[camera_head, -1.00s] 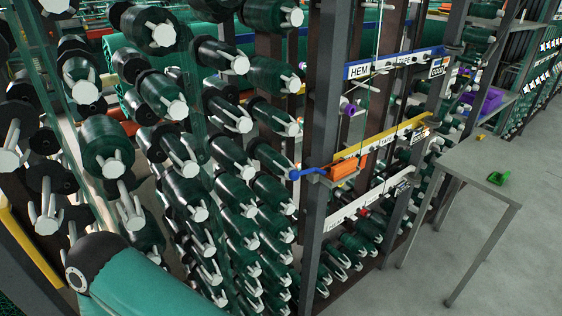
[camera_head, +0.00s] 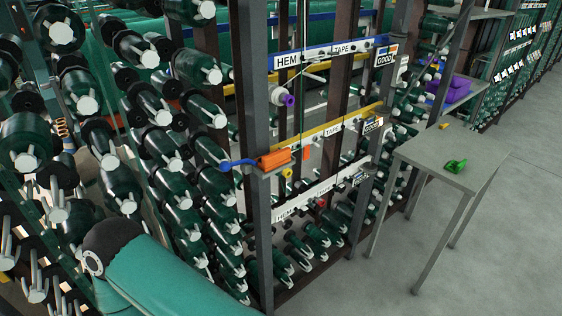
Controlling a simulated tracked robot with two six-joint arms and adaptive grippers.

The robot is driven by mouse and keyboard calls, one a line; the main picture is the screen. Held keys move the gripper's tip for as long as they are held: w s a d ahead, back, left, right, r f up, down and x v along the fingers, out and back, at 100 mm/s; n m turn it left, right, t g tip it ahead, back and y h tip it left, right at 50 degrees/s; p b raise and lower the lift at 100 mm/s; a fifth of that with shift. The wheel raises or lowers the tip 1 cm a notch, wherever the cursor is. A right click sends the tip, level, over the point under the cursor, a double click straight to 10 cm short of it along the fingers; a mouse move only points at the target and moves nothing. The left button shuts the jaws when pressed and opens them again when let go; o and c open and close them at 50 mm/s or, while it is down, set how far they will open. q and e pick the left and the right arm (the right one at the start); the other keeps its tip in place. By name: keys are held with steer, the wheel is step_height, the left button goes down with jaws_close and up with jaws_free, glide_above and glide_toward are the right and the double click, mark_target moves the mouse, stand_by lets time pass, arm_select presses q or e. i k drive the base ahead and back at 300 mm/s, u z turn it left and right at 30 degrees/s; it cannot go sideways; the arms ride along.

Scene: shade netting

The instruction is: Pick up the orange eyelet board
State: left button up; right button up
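An orange block-like piece (camera_head: 273,160), which may be the eyelet board, sits on a small ledge on the front post of the metal rack in the head view. A blue handle-like piece (camera_head: 237,164) is at its left end. No eyelets can be made out at this size. A smaller orange piece (camera_head: 306,153) shows just to its right. Neither of my grippers is in view.
The rack has labelled rails, including a blue one (camera_head: 330,56). A grey table (camera_head: 437,152) carrying a green item (camera_head: 455,166) stands right. Open floor (camera_head: 510,250) lies beyond.

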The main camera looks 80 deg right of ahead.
mark_target(268, 163)
steer(key=k, duration=1.85)
steer(key=z, duration=1)
steer(key=i, duration=1)
